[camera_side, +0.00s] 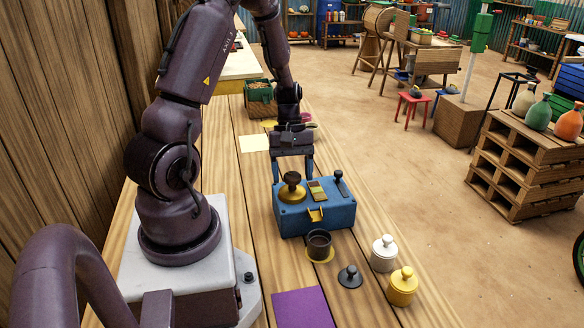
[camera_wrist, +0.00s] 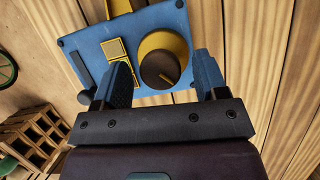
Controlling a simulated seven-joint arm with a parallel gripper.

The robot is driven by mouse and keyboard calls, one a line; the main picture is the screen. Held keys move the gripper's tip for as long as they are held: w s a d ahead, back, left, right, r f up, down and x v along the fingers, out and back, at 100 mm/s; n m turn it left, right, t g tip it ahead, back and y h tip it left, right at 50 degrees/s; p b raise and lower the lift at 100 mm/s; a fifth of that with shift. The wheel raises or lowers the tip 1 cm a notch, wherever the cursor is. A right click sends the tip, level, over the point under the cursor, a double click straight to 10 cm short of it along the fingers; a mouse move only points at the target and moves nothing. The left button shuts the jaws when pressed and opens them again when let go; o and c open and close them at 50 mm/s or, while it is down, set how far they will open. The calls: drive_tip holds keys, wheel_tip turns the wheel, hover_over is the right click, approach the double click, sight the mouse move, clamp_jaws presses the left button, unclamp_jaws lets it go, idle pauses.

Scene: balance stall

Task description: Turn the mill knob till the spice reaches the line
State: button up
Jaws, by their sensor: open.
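The blue mill box (camera_side: 320,217) stands on the plank bench. Its dark round knob (camera_side: 292,187) sits on a yellow disc at the top left; in the wrist view the knob (camera_wrist: 158,66) bears a yellow pointer mark. My gripper (camera_side: 292,176) points down over the box with its fingers apart. In the wrist view my gripper's fingers (camera_wrist: 163,76) lie either side of the knob's near edge; I cannot tell whether they touch it. A dark cup (camera_side: 319,244) stands on a yellow disc before the yellow spout (camera_side: 316,214). I cannot see any spice level or line in it.
A black lever (camera_side: 340,184) and a yellow-framed panel (camera_side: 317,190) are on the box top. A white jar (camera_side: 384,254), a yellow jar (camera_side: 402,286) and a small black knobbed piece (camera_side: 349,277) stand in front. A purple mat (camera_side: 301,308) lies nearby.

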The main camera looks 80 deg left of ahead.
drive_tip(key=v, duration=1.3)
drive_tip(key=s+d+r+m+t+y, duration=0.1)
drive_tip(key=d+r+m+t, duration=0.1)
drive_tip(key=d+m, duration=0.3)
drive_tip(key=s+d+r+m+t+y, duration=0.1)
drive_tip(key=d+r+m, duration=0.4)
drive_tip(key=d, duration=0.5)
drive_tip(key=s+d+r+m+t+y, duration=0.1)
drive_tip(key=d+r+m+t+y, duration=0.1)
drive_tip(key=d+m, duration=0.5)
wheel_tip(320, 180, up, 2)
drive_tip(key=shift+s+d+r+t, duration=0.2)
drive_tip(key=shift+d+t, duration=0.3)
drive_tip(key=shift+d, duration=0.4)
